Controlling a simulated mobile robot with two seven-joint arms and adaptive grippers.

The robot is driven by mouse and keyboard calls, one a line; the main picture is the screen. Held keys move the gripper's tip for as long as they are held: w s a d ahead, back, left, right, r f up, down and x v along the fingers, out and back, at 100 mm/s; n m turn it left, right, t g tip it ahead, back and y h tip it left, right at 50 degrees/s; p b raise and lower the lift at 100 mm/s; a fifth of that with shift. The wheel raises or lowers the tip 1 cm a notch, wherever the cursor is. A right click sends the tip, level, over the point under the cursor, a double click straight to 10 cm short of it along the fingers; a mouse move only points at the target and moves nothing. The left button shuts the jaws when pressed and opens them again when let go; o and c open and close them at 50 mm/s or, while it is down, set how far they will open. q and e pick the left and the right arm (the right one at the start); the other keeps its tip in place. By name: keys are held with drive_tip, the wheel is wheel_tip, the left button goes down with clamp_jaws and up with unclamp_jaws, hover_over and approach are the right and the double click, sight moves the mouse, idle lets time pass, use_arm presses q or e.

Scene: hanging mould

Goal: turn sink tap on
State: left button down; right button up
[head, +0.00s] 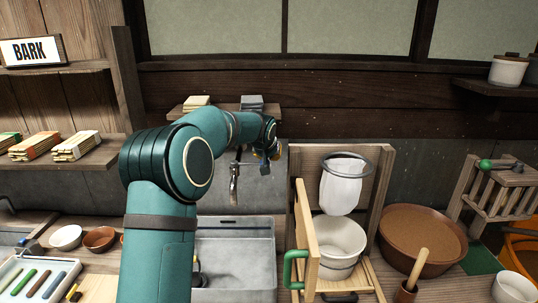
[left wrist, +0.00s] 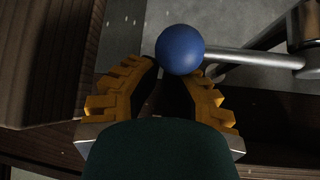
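My left gripper (left wrist: 178,75) is open, with its yellow-orange ridged fingers apart. A blue ball knob (left wrist: 180,50) sits at the fingertips, in the gap between them; I cannot tell whether they touch it. The knob is on the end of a silver lever (left wrist: 255,59) that runs right to the tap body (left wrist: 306,28). In the head view my left gripper (head: 268,154) is small and partly hidden by my arm, beside the tap. The tap's metal spout (head: 234,180) points down over the grey sink (head: 238,235). No water shows. My right gripper is not in view.
A wooden stand (head: 340,175) with a white bag (head: 342,188) and a white pot (head: 340,245) is right of the sink. A small shelf (head: 222,110) is above the tap. A brown basin (head: 422,233) stands farther right.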

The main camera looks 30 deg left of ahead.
use_arm(q)
drive_tip(key=shift+s+d+m+h, duration=0.2)
drive_tip(key=shift+s+m+h, duration=0.1)
drive_tip(key=shift+s+m, duration=0.1)
drive_tip(key=shift+d, duration=0.1)
drive_tip(key=shift+s+d+m+t+h, duration=0.15)
drive_tip(key=shift+s+d+m+h, duration=0.1)
drive_tip(key=shift+s+m+h, duration=0.25)
drive_tip(key=shift+s+d+m+t+h, duration=0.15)
drive_tip(key=shift+s+d+m+h, duration=0.1)
drive_tip(key=shift+s+m+h, duration=0.3)
drive_tip(key=s+a+m+g+h+b, duration=0.1)
drive_tip(key=s+m+g+h+b, duration=0.2)
drive_tip(key=s+m, duration=1)
drive_tip(key=shift+a+m+g+h+b, duration=0.45)
drive_tip(key=shift+g+h, duration=0.55)
drive_tip(key=shift+h, duration=1.55)
drive_tip(key=shift+s, duration=0.15)
